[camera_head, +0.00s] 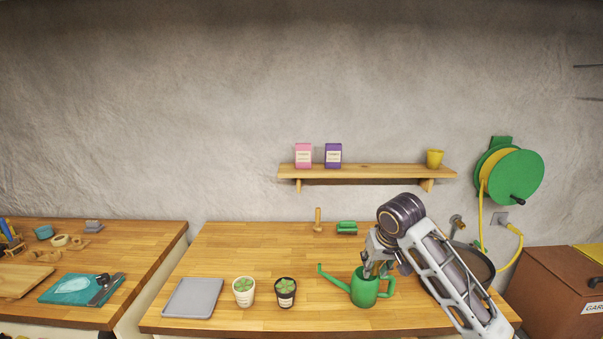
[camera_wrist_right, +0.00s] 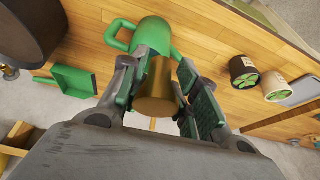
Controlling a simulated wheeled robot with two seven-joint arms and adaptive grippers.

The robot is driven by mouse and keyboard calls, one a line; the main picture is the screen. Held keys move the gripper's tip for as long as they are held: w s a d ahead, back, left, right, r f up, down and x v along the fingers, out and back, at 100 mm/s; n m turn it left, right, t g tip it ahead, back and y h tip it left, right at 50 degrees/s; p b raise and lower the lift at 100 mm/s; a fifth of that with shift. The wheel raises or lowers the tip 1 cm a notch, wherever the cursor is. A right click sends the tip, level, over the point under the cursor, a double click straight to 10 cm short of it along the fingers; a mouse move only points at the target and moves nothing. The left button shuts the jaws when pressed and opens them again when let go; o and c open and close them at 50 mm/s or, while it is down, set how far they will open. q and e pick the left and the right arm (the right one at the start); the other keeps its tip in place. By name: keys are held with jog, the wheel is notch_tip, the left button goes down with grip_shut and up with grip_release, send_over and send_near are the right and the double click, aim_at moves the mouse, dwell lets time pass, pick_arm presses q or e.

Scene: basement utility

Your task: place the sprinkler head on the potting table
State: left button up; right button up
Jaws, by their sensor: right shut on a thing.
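The sprinkler head appears to be the brass-brown cylinder (camera_wrist_right: 158,88) between the fingers of my right gripper (camera_wrist_right: 163,95) in the right wrist view. The gripper is shut on it. In the head view my right gripper (camera_head: 375,266) is above the right part of the wooden potting table (camera_head: 235,255), directly over or in front of the green watering can (camera_head: 364,292). The held piece is mostly hidden there by the fingers. The can also shows behind it in the wrist view (camera_wrist_right: 152,36); whether they touch, I cannot tell. My left gripper is out of view.
Two potted succulents (camera_head: 243,291) (camera_head: 285,292) and a grey tray (camera_head: 193,298) stand on the table's left part. A green item (camera_head: 347,228) and a wooden-handled tool (camera_head: 318,221) lie at the back. A dark round pan (camera_head: 482,261) is at the right. The table's middle is clear.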

jog(key=s+d+f, duration=0.1)
jog(key=s+f, duration=0.4)
jog(key=f, duration=0.4)
jog(key=s+d+f, duration=0.1)
jog(key=s+f, duration=0.5)
jog(key=f, duration=0.4)
jog(key=shift+s+m, duration=0.2)
jog(key=shift+m, duration=0.2)
